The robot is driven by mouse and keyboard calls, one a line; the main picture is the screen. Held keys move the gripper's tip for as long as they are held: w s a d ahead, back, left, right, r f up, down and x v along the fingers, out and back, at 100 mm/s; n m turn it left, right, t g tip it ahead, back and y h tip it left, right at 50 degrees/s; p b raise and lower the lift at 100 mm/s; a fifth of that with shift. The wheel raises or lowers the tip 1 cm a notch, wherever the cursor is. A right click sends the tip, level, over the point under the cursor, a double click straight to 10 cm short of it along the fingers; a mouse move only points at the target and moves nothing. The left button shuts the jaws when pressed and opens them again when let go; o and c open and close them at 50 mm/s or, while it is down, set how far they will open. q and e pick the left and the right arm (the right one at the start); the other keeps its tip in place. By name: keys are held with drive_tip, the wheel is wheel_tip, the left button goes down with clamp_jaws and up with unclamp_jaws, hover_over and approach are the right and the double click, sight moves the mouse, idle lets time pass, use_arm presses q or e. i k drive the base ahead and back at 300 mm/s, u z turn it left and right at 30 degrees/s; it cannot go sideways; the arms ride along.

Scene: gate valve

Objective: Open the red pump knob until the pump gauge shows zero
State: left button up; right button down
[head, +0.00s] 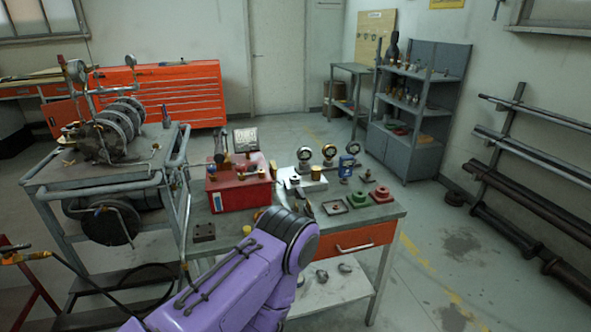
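A red box-shaped pump unit (238,192) stands on the grey workbench (225,232), left of the middle of the head view. Small red and brass fittings sit on its top, but they are too small to tell which is the knob or how far it is turned. A square-faced dial (245,139) shows behind the box; its reading is not legible. A purple arm link of mine rises from the bottom, with a dark ringed joint in front of the bench. It hides part of the bench front. I make out neither gripper.
Round gauges (304,155), a blue fitting (346,166) and green blocks (361,199) crowd the bench's right side. A metal cart (95,172) with machinery stands at left. Grey shelves (413,112) and pipe racks line the right.

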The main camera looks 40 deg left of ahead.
sight(241, 168)
drive_tip(key=z, duration=1.2)
drive_tip(key=k, duration=1.1)
drive_tip(key=u, duration=1.85)
